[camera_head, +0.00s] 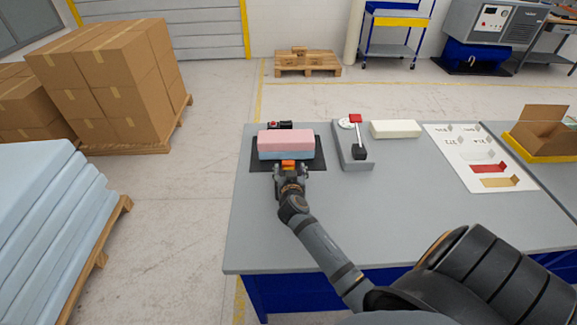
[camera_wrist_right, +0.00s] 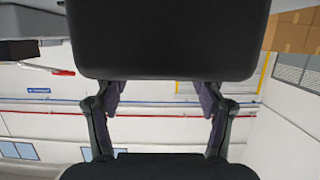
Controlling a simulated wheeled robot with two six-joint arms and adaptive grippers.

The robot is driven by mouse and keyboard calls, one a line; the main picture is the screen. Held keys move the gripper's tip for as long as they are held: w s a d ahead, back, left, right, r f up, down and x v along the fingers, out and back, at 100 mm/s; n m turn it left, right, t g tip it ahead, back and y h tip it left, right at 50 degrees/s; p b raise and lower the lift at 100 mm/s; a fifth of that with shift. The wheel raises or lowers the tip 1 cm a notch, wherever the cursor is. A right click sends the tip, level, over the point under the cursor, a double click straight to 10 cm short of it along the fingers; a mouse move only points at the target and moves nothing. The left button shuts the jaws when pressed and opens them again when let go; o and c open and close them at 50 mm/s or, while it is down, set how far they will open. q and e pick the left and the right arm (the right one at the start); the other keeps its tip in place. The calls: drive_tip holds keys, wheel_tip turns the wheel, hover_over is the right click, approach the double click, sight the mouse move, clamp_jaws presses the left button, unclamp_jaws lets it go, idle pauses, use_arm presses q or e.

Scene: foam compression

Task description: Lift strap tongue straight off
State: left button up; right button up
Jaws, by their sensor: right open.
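A pink foam block (camera_head: 284,138) lies on a light blue foam block (camera_head: 270,156), on a black mat (camera_head: 258,168) at the table's left end. My right gripper (camera_head: 290,170) is at the front edge of this stack, close to a small orange piece (camera_head: 289,163). I cannot tell whether this piece is the strap tongue or whether the fingers touch it. In the right wrist view the right gripper's fingers (camera_wrist_right: 160,100) stand apart, with only the background visible between them. No strap is clearly visible. My left gripper is out of view.
A grey fixture (camera_head: 352,160) with a lever stands right of the stack, with a cream block (camera_head: 396,129) behind it. A white marked sheet (camera_head: 464,145) and an open cardboard box (camera_head: 541,131) lie farther right. The grey table (camera_head: 400,205) is clear in its middle.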

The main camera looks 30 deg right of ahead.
sight(289, 163)
drive_tip(key=shift+w+d+r+p, duration=0.1)
drive_tip(key=shift+w+r+p, duration=0.05)
drive_tip(key=shift+w+p, duration=0.15)
drive_tip(key=x, duration=0.2)
drive_tip(key=p+x, duration=0.1)
drive_tip(key=x, duration=0.1)
drive_tip(key=shift+w+f, duration=0.2)
drive_tip(key=shift+f, duration=0.1)
drive_tip(key=shift+s+r, duration=0.1)
drive_tip(key=shift+c, duration=1.6)
drive_tip(key=c, duration=0.9)
